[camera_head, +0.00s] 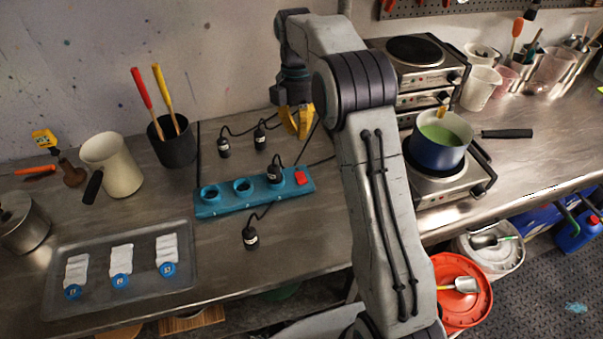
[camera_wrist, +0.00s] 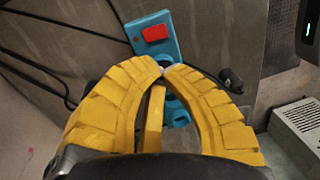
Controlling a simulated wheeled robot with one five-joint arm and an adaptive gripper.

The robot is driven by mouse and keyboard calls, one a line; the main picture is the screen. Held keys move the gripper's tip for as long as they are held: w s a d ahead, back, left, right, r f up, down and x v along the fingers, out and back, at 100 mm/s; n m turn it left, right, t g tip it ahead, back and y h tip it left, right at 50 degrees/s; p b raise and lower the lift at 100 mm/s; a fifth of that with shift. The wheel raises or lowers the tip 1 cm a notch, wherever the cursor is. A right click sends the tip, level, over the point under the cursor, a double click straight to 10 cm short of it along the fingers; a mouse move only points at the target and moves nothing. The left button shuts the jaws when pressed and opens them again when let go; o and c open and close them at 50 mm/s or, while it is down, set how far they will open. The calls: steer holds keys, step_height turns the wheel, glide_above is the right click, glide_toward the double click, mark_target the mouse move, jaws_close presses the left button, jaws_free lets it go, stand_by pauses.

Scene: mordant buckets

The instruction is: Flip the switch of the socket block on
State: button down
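The teal socket block (camera_head: 222,205) lies on the metal worktop, with a red switch (camera_head: 300,178) at its right end. A black plug (camera_head: 274,172) stands at its socket nearest the switch; the other two sockets look empty. My gripper (camera_head: 297,132) is above and behind the block's right end, clear of it. In the wrist view its yellow fingers (camera_wrist: 164,70) meet at the tips with nothing seen between them. The red switch (camera_wrist: 155,33) shows beyond the tips there, and the fingers hide much of the block (camera_wrist: 149,19). I cannot tell which way the switch is tilted.
Loose black plugs with cables lie behind the block (camera_head: 223,147) and in front of it (camera_head: 250,239). A tray (camera_head: 65,247) with white bundles is at front left. A black cup (camera_head: 172,145) stands left; a hotplate with a blue pot (camera_head: 437,155) stands right.

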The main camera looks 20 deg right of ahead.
mark_target(302, 180)
steer(key=f, duration=0.4)
steer(key=s+f, duration=0.1)
steer(key=f, duration=0.4)
steer(key=f+p, duration=0.1)
steer(key=f, duration=0.4)
steer(key=shift+s, duration=0.35)
steer(key=f+t+b, duration=0.1)
steer(key=b, duration=0.2)
steer(key=shift+s+t+b, duration=0.2)
steer(key=shift+t+b, duration=0.1)
steer(key=shift+b, duration=0.55)
steer(key=shift+s+f, duration=0.1)
steer(key=shift+s, duration=0.1)
